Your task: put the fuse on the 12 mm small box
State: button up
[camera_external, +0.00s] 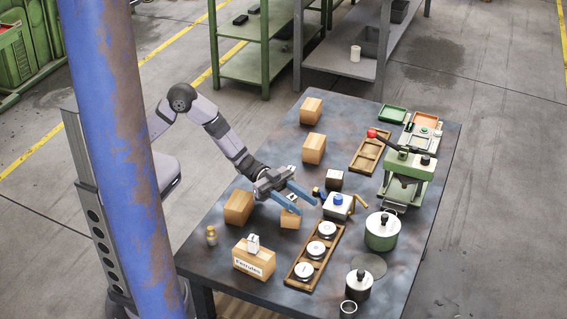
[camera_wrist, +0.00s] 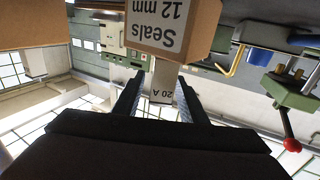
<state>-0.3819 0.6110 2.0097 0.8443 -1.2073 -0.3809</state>
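The 12 mm small box (camera_wrist: 172,28) is a cardboard box labelled "Seals 12 mm", upside down in the wrist view. In the external view it is the small box (camera_external: 289,220) below my fingers. The fuse (camera_wrist: 162,84) is pale, marked "20 A", and appears to stand upright on the box's top. It also shows as a small pale block (camera_external: 292,197) in the external view. My gripper (camera_wrist: 160,86) has its fingers apart on either side of the fuse, with a gap visible. Its blue fingers (camera_external: 306,207) show above the box in the external view.
A larger carton (camera_external: 238,207) is left of the small box. The "Ferrules" box (camera_external: 254,264) in front carries a white block (camera_external: 253,243). A wooden tray with round discs (camera_external: 288,281), a blue-topped device (camera_external: 338,206) and a green press (camera_external: 405,178) stand right.

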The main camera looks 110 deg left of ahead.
jog(key=v, duration=1.2)
